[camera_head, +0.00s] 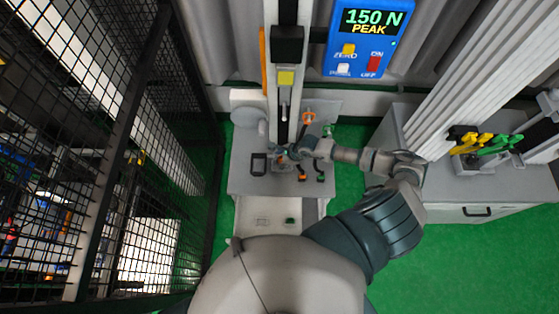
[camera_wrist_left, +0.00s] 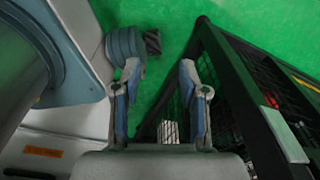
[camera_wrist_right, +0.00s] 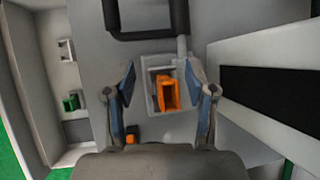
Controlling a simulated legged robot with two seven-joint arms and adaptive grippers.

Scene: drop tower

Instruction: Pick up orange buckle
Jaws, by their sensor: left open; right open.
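The orange buckle (camera_wrist_right: 168,92) stands in a small grey square holder (camera_wrist_right: 152,104) in the right wrist view. My right gripper (camera_wrist_right: 163,70) is open, its two fingers apart on either side of the holder. I cannot tell whether the fingers touch it. In the head view my right gripper (camera_head: 291,154) is over the grey bench at the foot of the tower, and the buckle there is small and partly hidden. My left gripper (camera_wrist_left: 160,68) is open and empty above the green floor beside a black mesh fence. It is not visible in the head view.
The tower column (camera_head: 285,110) rises behind the bench (camera_head: 240,175). A black frame (camera_head: 259,165) is left. Mesh fencing (camera_head: 110,150) borders the left; a cabinet (camera_head: 470,195) stands right.

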